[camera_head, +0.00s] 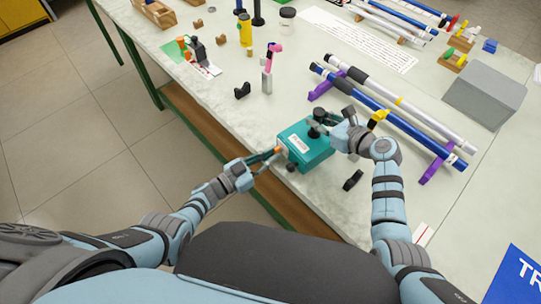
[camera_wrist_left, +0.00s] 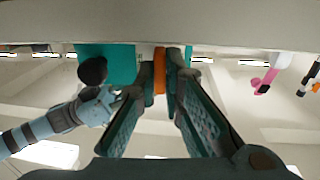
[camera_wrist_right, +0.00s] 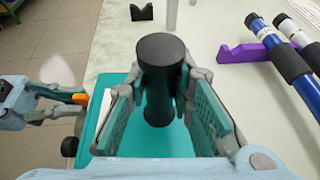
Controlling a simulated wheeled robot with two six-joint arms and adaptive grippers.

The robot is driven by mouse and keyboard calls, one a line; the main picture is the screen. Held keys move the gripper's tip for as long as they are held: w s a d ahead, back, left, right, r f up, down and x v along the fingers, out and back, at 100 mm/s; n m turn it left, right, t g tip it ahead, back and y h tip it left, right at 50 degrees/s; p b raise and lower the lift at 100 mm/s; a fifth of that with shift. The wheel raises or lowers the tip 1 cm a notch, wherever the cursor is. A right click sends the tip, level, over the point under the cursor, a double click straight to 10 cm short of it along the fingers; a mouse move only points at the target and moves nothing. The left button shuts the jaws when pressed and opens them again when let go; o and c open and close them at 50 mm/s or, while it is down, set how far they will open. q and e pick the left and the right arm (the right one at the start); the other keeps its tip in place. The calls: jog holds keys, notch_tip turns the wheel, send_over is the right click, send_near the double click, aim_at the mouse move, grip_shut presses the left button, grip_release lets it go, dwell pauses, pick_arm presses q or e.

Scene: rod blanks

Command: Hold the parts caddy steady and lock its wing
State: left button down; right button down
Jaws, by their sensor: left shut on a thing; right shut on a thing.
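The teal parts caddy (camera_head: 309,157) with a white label sits near the bench's front edge. Its top carries a black knob (camera_wrist_right: 163,50). My right gripper (camera_head: 320,122) is shut around this knob; in the right wrist view the fingers press it from both sides. My left gripper (camera_head: 277,152) is at the caddy's left side, shut on an orange tab (camera_wrist_left: 159,70). The orange tab also shows in the right wrist view (camera_wrist_right: 80,98). A smaller dark knob (camera_head: 291,168) is on the caddy's front side. How the tab joins the caddy is hidden.
Blue and white rods (camera_head: 400,115) lie on purple stands (camera_head: 436,165) to the right. A small black part (camera_head: 352,180) lies right of the caddy. A grey box (camera_head: 485,92) stands further right. A black block (camera_head: 242,91) and pink-topped object (camera_head: 268,70) stand behind.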

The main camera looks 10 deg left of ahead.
pick_arm(q)
jog(key=shift+d+r, duration=0.1)
jog(key=shift+r, duration=0.1)
pick_arm(e)
jog(key=shift+s+f, duration=0.2)
jog(key=shift+f, duration=0.2)
pick_arm(q)
jog(key=c, duration=2)
grip_release()
jog(key=shift+f, duration=0.1)
pick_arm(e)
jog(key=shift+r, duration=0.15)
pick_arm(q)
jog(key=v, duration=1.2)
pick_arm(e)
jog(key=shift+w, duration=0.1)
jog(key=c, duration=1.5)
grip_release()
pick_arm(q)
jog(key=shift+w, duration=0.1)
pick_arm(e)
jog(key=shift+o, duration=0.8)
jog(key=shift+w, duration=0.2)
